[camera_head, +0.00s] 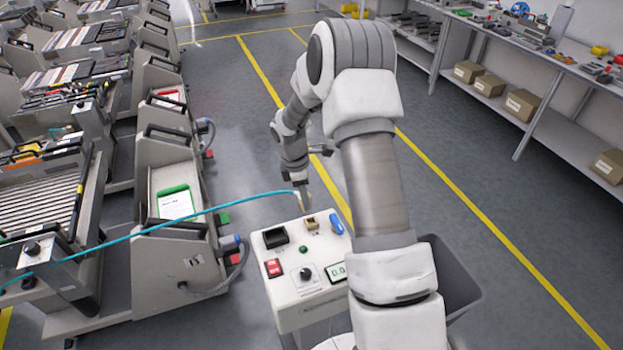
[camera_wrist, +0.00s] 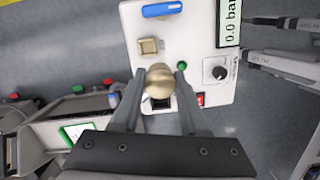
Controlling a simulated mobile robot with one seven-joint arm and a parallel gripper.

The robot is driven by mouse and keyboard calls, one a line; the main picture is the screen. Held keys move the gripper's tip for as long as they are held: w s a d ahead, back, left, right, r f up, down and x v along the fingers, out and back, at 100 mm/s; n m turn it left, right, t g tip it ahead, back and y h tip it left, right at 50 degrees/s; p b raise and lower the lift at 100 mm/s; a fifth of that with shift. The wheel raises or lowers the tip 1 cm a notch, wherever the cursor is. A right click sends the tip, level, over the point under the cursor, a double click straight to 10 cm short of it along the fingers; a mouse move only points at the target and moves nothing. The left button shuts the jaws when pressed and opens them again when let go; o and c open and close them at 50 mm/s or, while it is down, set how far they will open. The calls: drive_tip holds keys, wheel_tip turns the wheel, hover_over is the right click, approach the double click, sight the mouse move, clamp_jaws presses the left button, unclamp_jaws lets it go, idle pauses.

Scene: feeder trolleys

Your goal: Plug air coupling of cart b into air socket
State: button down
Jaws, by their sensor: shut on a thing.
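My gripper (camera_wrist: 160,88) is shut on a brass air coupling (camera_wrist: 159,80), seen end-on between the fingers in the wrist view. In the head view my gripper (camera_head: 303,187) holds the coupling (camera_head: 304,201) upright above the back edge of a white control panel (camera_head: 290,290). A teal hose (camera_head: 190,219) runs from it to a feeder trolley (camera_head: 165,265) at the left. The square brass-coloured socket (camera_wrist: 148,46), likely the air socket, is on the panel, also in the head view (camera_head: 312,222). The coupling appears apart from it.
The panel carries a blue lever (camera_head: 337,225), a black socket (camera_head: 275,237), a green button (camera_head: 303,249), a red switch (camera_head: 273,268), a knob (camera_head: 305,274) and a display (camera_wrist: 229,22) reading 0.0 bar. More trolleys stand left; a workbench (camera_head: 520,55) stands right.

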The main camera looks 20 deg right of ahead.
drive_tip(key=shift+w+d+f+n+t+b, duration=0.15)
drive_tip(key=shift+w+d+f+n+b, duration=0.3)
drive_tip(key=shift+f+n, duration=0.7)
drive_tip(key=shift+w+d+f+n+t+b, duration=0.1)
drive_tip(key=shift+w+d+f+n+b, duration=0.35)
drive_tip(key=shift+f, duration=1)
drive_tip(key=shift+w+d+f+n+t+b, duration=0.2)
drive_tip(key=shift+d+f+n, duration=0.35)
drive_tip(key=shift+f+n, duration=0.7)
drive_tip(key=shift+f+b, duration=0.85)
drive_tip(key=shift+f, duration=0.35)
drive_tip(key=shift+c, duration=1.8)
unclamp_jaws()
